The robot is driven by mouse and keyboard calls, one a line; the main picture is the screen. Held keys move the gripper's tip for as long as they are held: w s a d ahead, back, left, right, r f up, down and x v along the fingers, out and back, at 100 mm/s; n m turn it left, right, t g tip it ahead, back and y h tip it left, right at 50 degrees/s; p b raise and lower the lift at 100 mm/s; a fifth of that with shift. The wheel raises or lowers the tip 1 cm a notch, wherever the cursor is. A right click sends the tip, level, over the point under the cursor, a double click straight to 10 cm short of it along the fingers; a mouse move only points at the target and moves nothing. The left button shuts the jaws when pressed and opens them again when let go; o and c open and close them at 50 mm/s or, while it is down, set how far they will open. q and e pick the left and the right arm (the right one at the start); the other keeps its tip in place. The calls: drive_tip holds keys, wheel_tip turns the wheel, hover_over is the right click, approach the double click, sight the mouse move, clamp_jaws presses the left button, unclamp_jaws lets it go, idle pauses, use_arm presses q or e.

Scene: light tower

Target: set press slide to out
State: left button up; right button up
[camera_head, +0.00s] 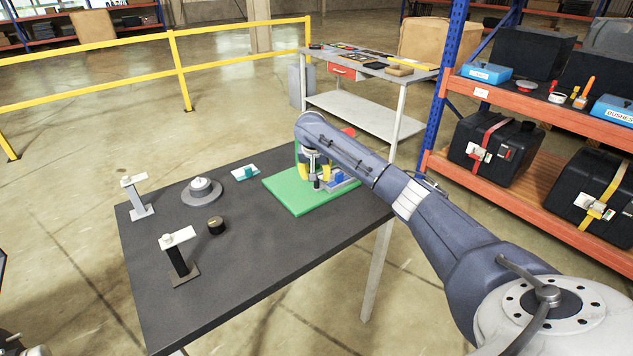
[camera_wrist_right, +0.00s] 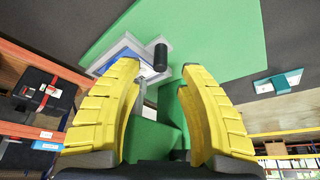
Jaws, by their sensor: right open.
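The press stands on a green base plate (camera_head: 286,192) at the dark table's far right corner. Its slide, a grey and blue part (camera_head: 338,178) with an upright black knob, sits low on the plate. In the right wrist view, the black knob (camera_wrist_right: 160,57) is just beyond the fingertips and the blue part (camera_wrist_right: 147,71) is partly hidden by the left-hand finger. My right gripper (camera_head: 315,174) points down over the press, its yellow fingers (camera_wrist_right: 160,75) apart with nothing clearly held. A green upright part (camera_wrist_right: 152,140) shows between them. My left gripper is not in view.
Two stands (camera_head: 142,210) (camera_head: 181,262), a round grey fixture (camera_head: 202,190), a small dark cylinder (camera_head: 216,225) and a teal-and-white block (camera_head: 245,173) stand on the left of the table (camera_head: 270,260). Its front middle is clear. An orange shelf rack (camera_head: 540,110) stands right.

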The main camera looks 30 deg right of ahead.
sight(317, 187)
drive_tip(key=shift+x, duration=2.5)
drive_tip(key=shift+c, duration=0.6)
clamp_jaws()
drive_tip(key=shift+r, duration=0.1)
